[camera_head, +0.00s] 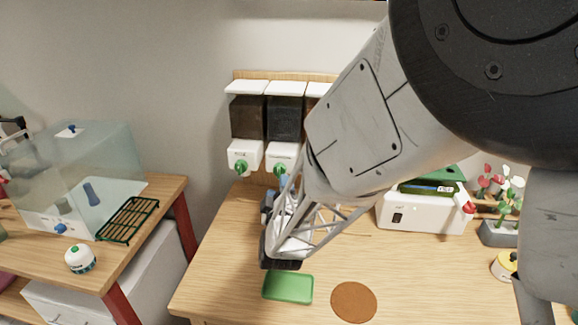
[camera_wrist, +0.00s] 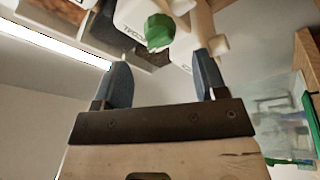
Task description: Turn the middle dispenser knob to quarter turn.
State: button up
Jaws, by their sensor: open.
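The middle dispenser (camera_head: 285,118) hangs on a wooden backboard, with a white base and a green knob (camera_head: 281,168) at its front. The left dispenser (camera_head: 248,118) has a similar green knob (camera_head: 241,167). The right dispenser is mostly hidden behind my arm. My gripper (camera_head: 277,194) is open and empty, just below the dispensers, its blue fingers pointing up towards them. In the wrist view, a green knob (camera_wrist: 158,32) on a white base shows beyond and between the fingertips (camera_wrist: 163,68), with no visible contact. I cannot tell for certain which knob it is.
A green tray (camera_head: 288,288) and a brown round mat (camera_head: 354,302) lie on the wooden table. A white box (camera_head: 425,214) and potted flowers (camera_head: 500,232) stand right. A clear tank (camera_head: 75,175) and green rack (camera_head: 128,220) occupy the left table.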

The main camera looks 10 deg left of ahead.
aim_at(279, 171)
jog(key=shift+x, duration=2.7)
jog(key=shift+c, duration=0.3)
jog(key=c, duration=0.8)
jog(key=shift+c, duration=0.2)
